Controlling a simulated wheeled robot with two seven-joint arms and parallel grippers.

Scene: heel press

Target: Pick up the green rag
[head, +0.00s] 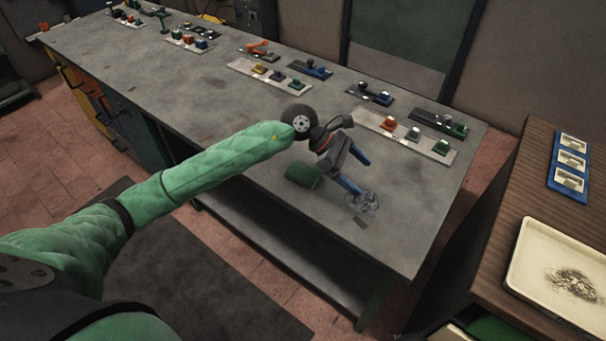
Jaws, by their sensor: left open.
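The green rag (303,175) lies on the grey workbench (420,225), close to its front edge. It looks like a small folded block, and my arm and gripper partly overlap it from above. My left gripper (358,174) is just right of the rag, with its two blue-tipped fingers spread apart and nothing between them. The gripper appears apart from the rag, though its height above the bench is hard to tell. My right gripper is out of view.
A clear glassy object (366,202) sits by the lower fingertip. A white tray with coloured parts (403,134) and several similar trays line the back of the bench. A wooden side table (500,230) at right holds a cream tray (527,265) and a blue panel (570,176).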

